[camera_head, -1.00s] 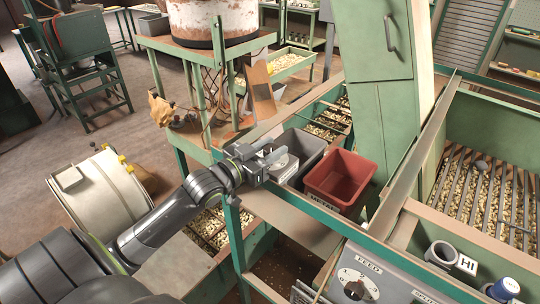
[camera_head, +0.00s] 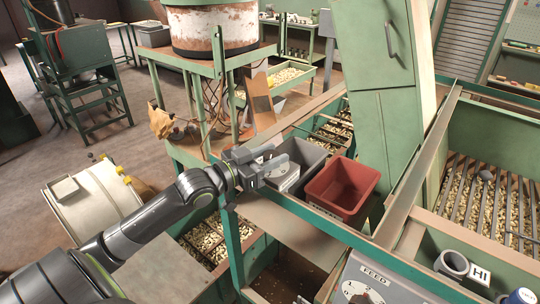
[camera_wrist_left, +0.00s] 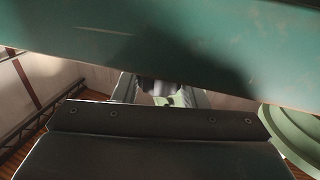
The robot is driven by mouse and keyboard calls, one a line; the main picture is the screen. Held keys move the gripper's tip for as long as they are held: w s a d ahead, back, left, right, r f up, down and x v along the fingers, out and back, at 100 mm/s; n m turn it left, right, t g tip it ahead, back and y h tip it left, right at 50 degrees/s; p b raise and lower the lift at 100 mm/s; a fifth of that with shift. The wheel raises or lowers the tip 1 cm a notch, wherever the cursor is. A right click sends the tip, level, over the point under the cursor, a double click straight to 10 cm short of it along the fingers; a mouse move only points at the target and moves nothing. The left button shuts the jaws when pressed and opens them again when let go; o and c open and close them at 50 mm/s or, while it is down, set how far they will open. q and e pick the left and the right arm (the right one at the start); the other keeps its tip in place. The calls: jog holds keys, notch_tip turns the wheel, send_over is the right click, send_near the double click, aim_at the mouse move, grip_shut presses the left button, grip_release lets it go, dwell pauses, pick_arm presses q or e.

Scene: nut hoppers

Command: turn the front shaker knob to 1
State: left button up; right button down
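A grey control panel (camera_head: 383,281) marked FEED is at the bottom of the head view. A dial knob (camera_head: 357,291) on it is partly cut off by the picture edge. I cannot tell whether this is the front shaker knob, and its setting is not readable. My left gripper (camera_head: 272,160) is well up and left of the panel, above the bench edge beside the grey bin. Its two fingers are apart with nothing between them. The left wrist view also shows the spread fingers (camera_wrist_left: 163,95), below a green beam. My right gripper is not in view.
A red bin (camera_head: 342,187) and a grey bin (camera_head: 306,157) stand close to the left gripper. A green post (camera_head: 232,248) rises below it. A green sloping rail (camera_head: 415,195) and a tall green cabinet (camera_head: 385,120) stand to the right. A grey cup (camera_head: 452,264) sits beyond the panel.

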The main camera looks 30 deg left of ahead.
pick_arm(q)
jog(key=o, duration=0.3)
jog(key=shift+w+d, duration=0.1)
jog(key=shift+w, duration=0.1)
jog(key=shift+o, duration=0.2)
jog(key=shift+s, duration=0.1)
jog(key=shift+s+a, duration=0.25)
jog(key=shift+s, duration=0.2)
jog(key=p+v, duration=1)
jog(key=v, duration=0.6)
jog(key=shift+s+a+f, duration=0.1)
jog(key=shift+s+f, duration=0.05)
